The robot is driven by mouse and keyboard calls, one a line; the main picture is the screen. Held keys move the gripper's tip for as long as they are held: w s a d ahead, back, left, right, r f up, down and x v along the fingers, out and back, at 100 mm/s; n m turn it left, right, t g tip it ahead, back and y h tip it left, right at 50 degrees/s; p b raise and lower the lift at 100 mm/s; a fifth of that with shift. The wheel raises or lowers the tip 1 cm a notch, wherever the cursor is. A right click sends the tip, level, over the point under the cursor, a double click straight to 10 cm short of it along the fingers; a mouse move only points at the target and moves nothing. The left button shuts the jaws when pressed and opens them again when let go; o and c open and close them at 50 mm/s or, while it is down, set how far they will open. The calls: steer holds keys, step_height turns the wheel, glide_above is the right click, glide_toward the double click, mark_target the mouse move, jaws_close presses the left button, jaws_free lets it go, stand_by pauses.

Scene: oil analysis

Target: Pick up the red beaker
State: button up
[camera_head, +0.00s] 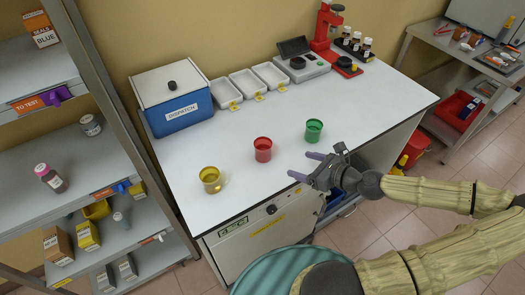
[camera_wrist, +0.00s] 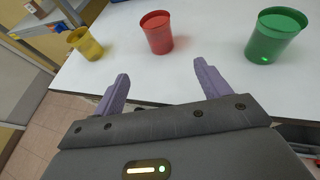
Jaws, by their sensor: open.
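The red beaker (camera_head: 263,150) stands upright on the white bench top, between a yellow beaker (camera_head: 210,180) on its left and a green beaker (camera_head: 314,131) on its right. My gripper (camera_head: 304,166) is open and empty near the bench's front edge, right of the red beaker and in front of the green one. In the wrist view, the red beaker (camera_wrist: 157,32) is beyond the two purple fingertips (camera_wrist: 162,82), apart from them. The yellow beaker (camera_wrist: 85,43) is at the left there and the green beaker (camera_wrist: 275,35) at the right.
A blue dispatch box (camera_head: 172,98), white trays (camera_head: 247,84) and a red device (camera_head: 327,28) stand along the back of the white bench (camera_head: 215,230). A shelf unit (camera_head: 75,165) stands at the left. The bench top around the beakers is clear.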

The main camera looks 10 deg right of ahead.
glide_toward(270, 154)
steer(key=shift+p+x, duration=0.3)
steer(key=shift+x, duration=0.75)
steer(key=shift+p+x, duration=0.35)
steer(key=shift+x, duration=2.45)
steer(key=shift+s+a, duration=0.15)
steer(key=shift+p+x, duration=0.75)
steer(key=shift+x, duration=1.9)
steer(key=shift+f, duration=0.1)
steer(key=c, duration=1.1)
steer(key=shift+r, duration=0.2)
steer(key=shift+r+b, duration=0.4)
steer(key=shift+r, duration=4.4)
